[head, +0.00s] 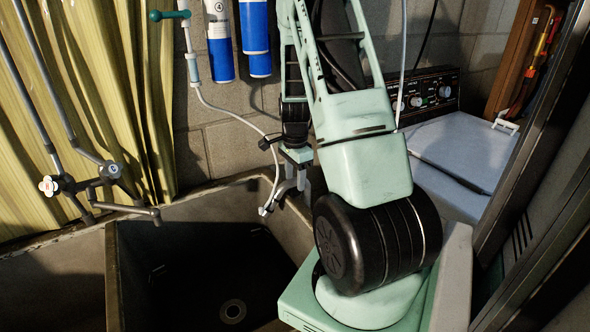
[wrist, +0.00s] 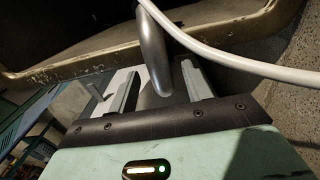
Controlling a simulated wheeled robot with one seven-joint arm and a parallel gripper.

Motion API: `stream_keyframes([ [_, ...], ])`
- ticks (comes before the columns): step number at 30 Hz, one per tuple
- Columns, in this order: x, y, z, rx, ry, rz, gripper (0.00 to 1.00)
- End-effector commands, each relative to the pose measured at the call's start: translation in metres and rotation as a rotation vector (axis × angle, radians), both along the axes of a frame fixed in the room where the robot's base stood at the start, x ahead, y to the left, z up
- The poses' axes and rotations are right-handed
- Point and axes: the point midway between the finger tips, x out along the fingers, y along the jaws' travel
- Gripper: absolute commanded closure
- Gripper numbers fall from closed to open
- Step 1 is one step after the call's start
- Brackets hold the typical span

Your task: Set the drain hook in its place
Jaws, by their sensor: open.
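A grey curved pipe, which I take to be the drain hook (wrist: 153,48), comes down between the two fingers of my gripper (wrist: 162,88) in the wrist view. My gripper is open, and the pipe's lower end lies in the gap. I cannot tell whether it touches a finger. In the head view, my gripper (head: 290,190) is low at the back right corner of the sink (head: 292,226). The white hose (head: 228,113) hangs from the wall piping, and its pale end (head: 264,210) is just left of my gripper. My arm hides part of this corner.
A faucet (head: 108,185) reaches over the sink at left. The sink's worn rim (wrist: 62,66) is close in the wrist view, where the hose (wrist: 225,60) crosses. Blue filter cartridges (head: 220,55) hang on the wall. A white washer (head: 460,150) stands at right.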

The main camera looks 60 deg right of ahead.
Motion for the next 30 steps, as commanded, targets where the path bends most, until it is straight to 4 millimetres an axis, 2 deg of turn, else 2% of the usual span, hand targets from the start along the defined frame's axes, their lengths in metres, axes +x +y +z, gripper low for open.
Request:
stream_keyframes([
  [4,0.001,0.000,0.013,-0.002,-0.002,0.002,0.51],
  [8,0.002,-0.001,0.037,-0.005,-0.005,0.002,0.51],
  [21,0.002,-0.001,0.138,-0.005,-0.004,0.001,0.51],
  [25,0.002,-0.001,0.158,-0.003,-0.004,0.001,0.51],
  [30,0.001,-0.001,0.171,-0.001,0.000,0.000,0.51],
])
